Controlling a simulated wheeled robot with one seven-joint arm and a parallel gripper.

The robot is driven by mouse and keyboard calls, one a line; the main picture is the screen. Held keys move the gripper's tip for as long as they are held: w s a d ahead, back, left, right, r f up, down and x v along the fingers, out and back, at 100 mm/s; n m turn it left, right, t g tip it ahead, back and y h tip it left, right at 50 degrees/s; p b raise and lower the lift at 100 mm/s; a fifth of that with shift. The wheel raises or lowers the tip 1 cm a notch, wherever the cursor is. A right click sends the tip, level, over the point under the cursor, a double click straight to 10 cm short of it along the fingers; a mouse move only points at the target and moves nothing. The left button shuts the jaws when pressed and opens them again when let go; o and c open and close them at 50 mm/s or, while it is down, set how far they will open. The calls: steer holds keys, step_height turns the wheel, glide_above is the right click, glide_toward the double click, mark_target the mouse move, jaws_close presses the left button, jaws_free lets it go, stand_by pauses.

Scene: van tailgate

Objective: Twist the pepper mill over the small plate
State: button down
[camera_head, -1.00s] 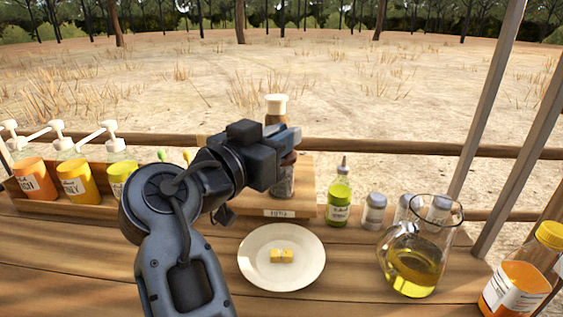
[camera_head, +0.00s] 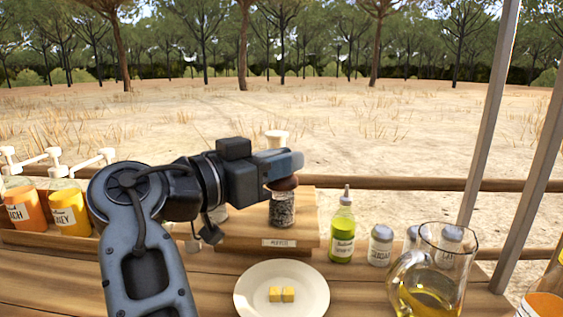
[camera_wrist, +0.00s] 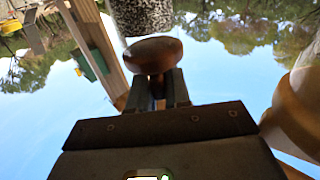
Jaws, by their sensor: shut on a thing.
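The pepper mill has a clear body full of dark peppercorns (camera_head: 282,208) and a rounded brown wooden part above it. My gripper (camera_head: 284,163) is shut on the mill just above the brown part. The mill is upright over the wooden block labelled for pepper; I cannot tell whether its base touches. In the wrist view, which is upside down, the fingers (camera_wrist: 158,90) meet at the brown part (camera_wrist: 152,56). The small white plate (camera_head: 245,292) lies in front of the block, with two yellow cubes (camera_head: 281,294) on it. The mill is behind the plate, not above it.
Right of the block (camera_head: 240,238) stand a green bottle (camera_head: 342,232), several shakers (camera_head: 380,246) and a glass oil jug (camera_head: 425,290). Pump jars (camera_head: 68,212) stand at the left. A rail runs behind.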

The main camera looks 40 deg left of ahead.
steer(key=c, duration=1.2)
jaws_free()
steer(key=shift+o, duration=0.2)
steer(key=v, duration=0.7)
steer(key=shift+s+b, duration=0.4)
steer(key=shift+b, duration=0.05)
steer(key=shift+a, duration=0.1)
